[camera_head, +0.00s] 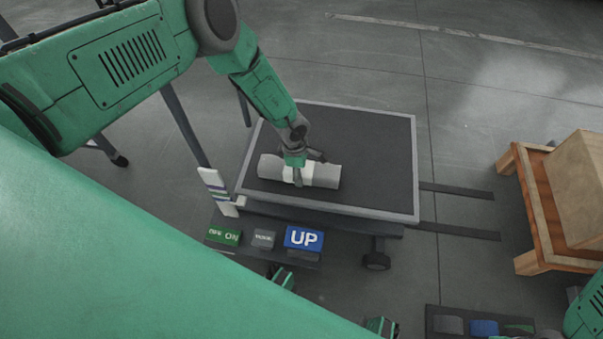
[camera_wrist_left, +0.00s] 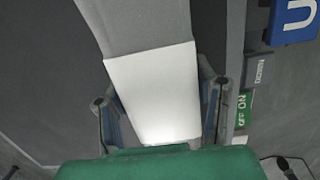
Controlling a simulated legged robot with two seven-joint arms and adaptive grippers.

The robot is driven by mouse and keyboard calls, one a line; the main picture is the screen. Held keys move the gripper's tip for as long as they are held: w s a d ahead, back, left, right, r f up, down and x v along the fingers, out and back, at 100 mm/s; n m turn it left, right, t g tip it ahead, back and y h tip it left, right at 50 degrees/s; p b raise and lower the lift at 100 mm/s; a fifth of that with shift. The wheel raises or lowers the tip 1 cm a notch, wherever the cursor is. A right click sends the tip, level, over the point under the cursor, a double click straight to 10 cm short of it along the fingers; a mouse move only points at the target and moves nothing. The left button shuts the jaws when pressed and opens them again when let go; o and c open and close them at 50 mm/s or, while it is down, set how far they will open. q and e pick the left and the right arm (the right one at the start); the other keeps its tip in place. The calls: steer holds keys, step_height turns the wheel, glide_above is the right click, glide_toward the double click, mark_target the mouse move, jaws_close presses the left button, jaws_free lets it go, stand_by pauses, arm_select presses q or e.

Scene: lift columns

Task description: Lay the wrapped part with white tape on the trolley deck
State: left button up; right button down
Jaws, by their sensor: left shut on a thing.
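The wrapped part (camera_head: 325,176) is a grey roll with a white tape band around its middle. It lies level over the near left part of the trolley deck (camera_head: 370,150), a dark top with a light rim. I cannot tell whether it touches the deck. My left gripper (camera_head: 299,178) comes from above and is shut on the part at the white band. In the left wrist view the white tape (camera_wrist_left: 152,90) sits between the two fingers, and the grey wrap runs away upward.
A blue UP button (camera_head: 304,238), a grey button (camera_head: 263,239) and a green ON button (camera_head: 223,236) stand at the trolley's near side. A wooden pallet (camera_head: 535,215) with a brown box (camera_head: 580,185) is at the right. The deck's right half is clear.

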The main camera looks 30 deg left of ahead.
arm_select(q)
steer(key=shift+w, duration=0.1)
steer(key=shift+f, duration=0.15)
steer(key=o, duration=1.7)
steer(key=shift+r, duration=0.4)
steer(key=r+p, duration=0.1)
steer(key=r, duration=0.2)
steer(key=a+r+p, duration=0.1)
steer(key=r+p, duration=0.1)
steer(key=r, duration=0.2)
steer(key=r+p, duration=0.1)
steer(key=r, duration=0.3)
steer(key=shift+s+a+r+p, duration=0.2)
steer(key=shift+s+p, duration=0.05)
steer(key=shift+p, duration=0.15)
